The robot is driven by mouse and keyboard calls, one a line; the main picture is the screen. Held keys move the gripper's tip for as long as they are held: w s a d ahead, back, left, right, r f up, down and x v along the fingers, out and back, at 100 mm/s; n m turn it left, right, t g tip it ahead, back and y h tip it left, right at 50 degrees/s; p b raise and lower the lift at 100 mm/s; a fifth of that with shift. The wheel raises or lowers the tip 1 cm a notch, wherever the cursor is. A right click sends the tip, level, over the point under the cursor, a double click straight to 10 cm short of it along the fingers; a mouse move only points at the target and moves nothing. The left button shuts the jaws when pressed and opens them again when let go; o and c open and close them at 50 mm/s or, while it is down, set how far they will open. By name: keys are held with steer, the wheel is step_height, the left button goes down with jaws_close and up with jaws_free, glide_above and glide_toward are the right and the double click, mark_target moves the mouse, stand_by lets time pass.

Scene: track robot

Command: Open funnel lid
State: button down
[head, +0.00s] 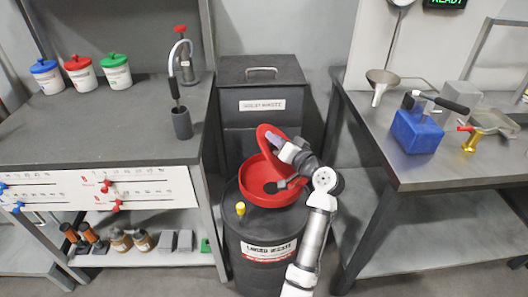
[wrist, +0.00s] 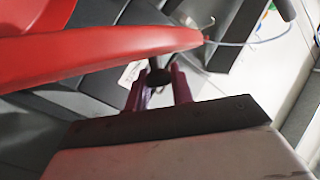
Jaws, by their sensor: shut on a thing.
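The red funnel (head: 262,181) sits on top of the black liquid waste drum (head: 262,235). Its red lid (head: 268,136) is raised and tilted up at the back of the funnel, and the bowl is exposed. My gripper (head: 277,141) is at the raised lid, reaching in from the right. In the wrist view my gripper (wrist: 158,80) is shut on a small dark knob (wrist: 158,77) at the edge of the red lid (wrist: 100,45). A dark shape lies in the funnel bowl; I cannot tell what it is.
A black waste bin (head: 262,85) stands behind the drum. A yellow cap (head: 240,208) is on the drum top. The right table (head: 440,170) holds a blue block (head: 416,131) and a metal funnel (head: 382,80).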

steer(key=d+r+m+t+b, duration=0.3)
steer(key=d+m+t+b, duration=0.2)
steer(key=d+m, duration=0.4)
steer(key=shift+d+m, duration=0.3)
steer(key=shift+d, duration=2.55)
steer(key=c, duration=1.3)
jaws_free()
steer(key=shift+o, duration=0.2)
steer(key=shift+s+f, duration=0.1)
steer(key=b+v, duration=0.3)
steer(key=v, duration=1)
steer(key=shift+s, duration=0.35)
